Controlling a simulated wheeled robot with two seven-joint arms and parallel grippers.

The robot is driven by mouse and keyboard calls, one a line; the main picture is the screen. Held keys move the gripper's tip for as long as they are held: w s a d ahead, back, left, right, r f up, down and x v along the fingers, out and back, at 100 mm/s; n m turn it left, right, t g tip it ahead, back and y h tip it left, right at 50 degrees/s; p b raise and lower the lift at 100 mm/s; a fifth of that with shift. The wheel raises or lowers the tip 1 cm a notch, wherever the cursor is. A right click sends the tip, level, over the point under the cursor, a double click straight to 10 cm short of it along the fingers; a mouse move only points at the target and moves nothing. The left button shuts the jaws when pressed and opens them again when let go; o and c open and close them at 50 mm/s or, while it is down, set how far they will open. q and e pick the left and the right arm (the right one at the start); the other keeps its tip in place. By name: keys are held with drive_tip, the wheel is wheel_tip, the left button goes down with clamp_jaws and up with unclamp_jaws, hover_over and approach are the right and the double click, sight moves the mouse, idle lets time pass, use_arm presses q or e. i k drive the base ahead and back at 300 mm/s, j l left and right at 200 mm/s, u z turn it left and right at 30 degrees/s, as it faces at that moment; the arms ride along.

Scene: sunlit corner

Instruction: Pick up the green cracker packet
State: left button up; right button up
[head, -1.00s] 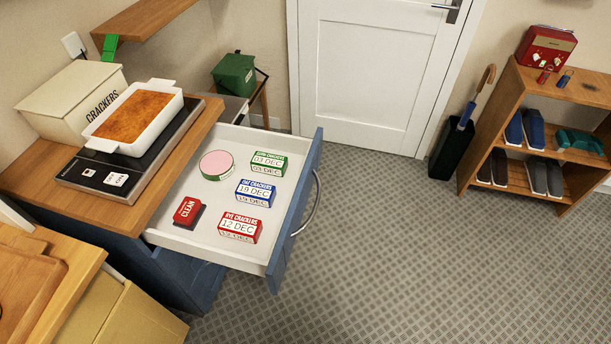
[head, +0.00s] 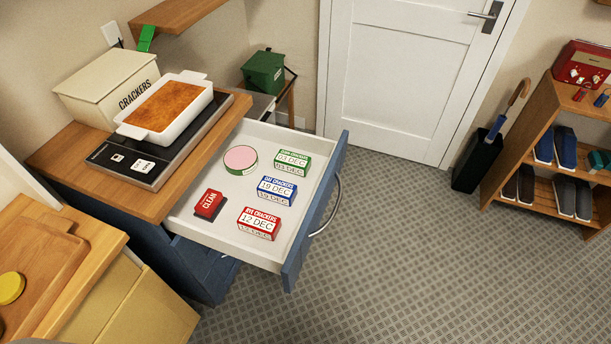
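The green cracker packet (head: 293,161) lies in the open white drawer (head: 222,222), at the back right of it, with a label reading 03 DEC. A blue cracker packet (head: 277,190) marked 19 DEC lies in front of it. A red cracker packet (head: 259,222) marked 12 DEC lies nearest the drawer's front corner. The packets stand apart from each other. Neither of my grippers shows in the head view.
The drawer also holds a pink-topped round tin (head: 241,159) and a red CLEAN block (head: 209,204). A baked dish (head: 168,104) stands on a black hob beside the crackers box (head: 108,88). A shoe rack (head: 540,150) stands right. The floor (head: 400,270) between is clear.

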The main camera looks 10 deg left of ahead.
sight(295, 163)
drive_tip(key=i+l, duration=0.15)
drive_tip(key=l, duration=0.3)
drive_tip(key=i+l+u, duration=0.15)
drive_tip(key=l, duration=0.8)
drive_tip(key=i+l+u, duration=0.1)
drive_tip(key=l, duration=0.4)
drive_tip(key=i, duration=0.05)
